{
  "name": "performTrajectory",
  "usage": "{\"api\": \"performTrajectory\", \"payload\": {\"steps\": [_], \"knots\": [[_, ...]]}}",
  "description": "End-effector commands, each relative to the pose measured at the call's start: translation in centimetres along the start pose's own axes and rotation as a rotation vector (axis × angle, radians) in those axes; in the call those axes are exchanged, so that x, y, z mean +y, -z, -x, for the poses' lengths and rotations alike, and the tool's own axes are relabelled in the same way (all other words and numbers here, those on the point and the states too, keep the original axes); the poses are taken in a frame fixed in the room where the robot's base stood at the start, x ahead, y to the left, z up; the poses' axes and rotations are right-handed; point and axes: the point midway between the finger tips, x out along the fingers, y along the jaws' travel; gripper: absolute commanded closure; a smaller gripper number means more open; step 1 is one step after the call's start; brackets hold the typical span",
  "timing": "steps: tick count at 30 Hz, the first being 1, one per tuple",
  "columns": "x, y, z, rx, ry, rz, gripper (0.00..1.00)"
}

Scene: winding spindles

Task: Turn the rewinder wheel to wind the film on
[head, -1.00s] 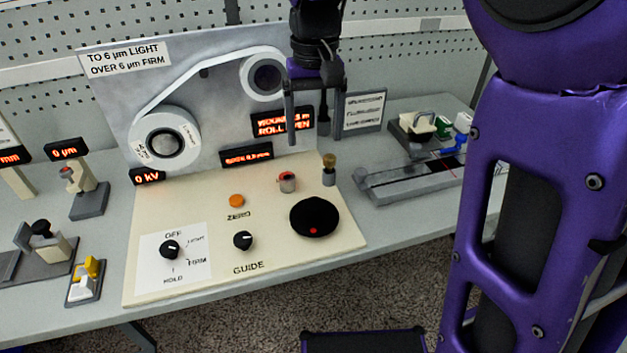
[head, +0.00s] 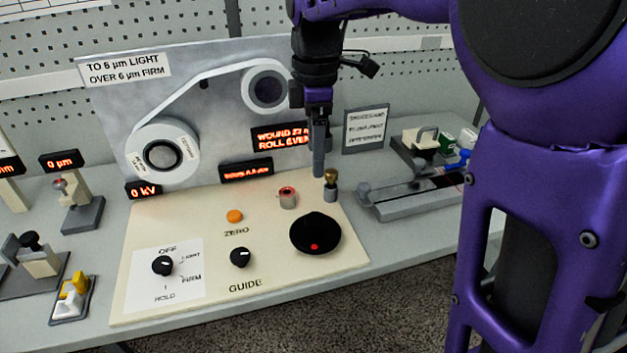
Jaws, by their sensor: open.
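The black round wheel (head: 316,231) with a red dot near its front edge sits on the cream control panel (head: 205,228), at the right. Behind it, film runs between a lower left reel (head: 161,153) and an upper right reel (head: 266,90) on the grey back board. My gripper (head: 319,172) points down above and behind the wheel, apart from it, near a brass-topped post (head: 331,181). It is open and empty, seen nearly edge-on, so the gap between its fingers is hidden. The red display (head: 281,137) behind it reads "WOUND" and "ROLL EVEN", partly covered.
A red-topped cylinder (head: 287,197), an orange ZERO button (head: 235,216), a GUIDE knob (head: 240,258) and an OFF/LIGHT/FIRM/HOLD knob (head: 163,265) share the panel. A grey rail fixture (head: 415,195) stands to the right. The space above the wheel is clear.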

Motion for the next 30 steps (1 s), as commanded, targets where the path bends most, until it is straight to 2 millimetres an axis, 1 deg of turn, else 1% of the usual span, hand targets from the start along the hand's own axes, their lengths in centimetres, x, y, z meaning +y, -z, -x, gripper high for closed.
{"api": "performTrajectory", "payload": {"steps": [1,12,18,21,24,30], "knots": [[-0.1,0.0,-1.3,-0.001,0.004,0.0,0.16],[-0.1,0.0,-9.4,0.0,0.004,-0.002,0.16],[-0.1,0.0,-13.1,-0.001,0.004,-0.001,0.16],[-0.1,0.0,-14.3,0.0,0.003,-0.002,0.16],[0.0,0.0,-15.1,0.0,0.001,-0.004,0.16],[0.0,0.0,-15.5,0.001,0.001,-0.004,0.16]]}}
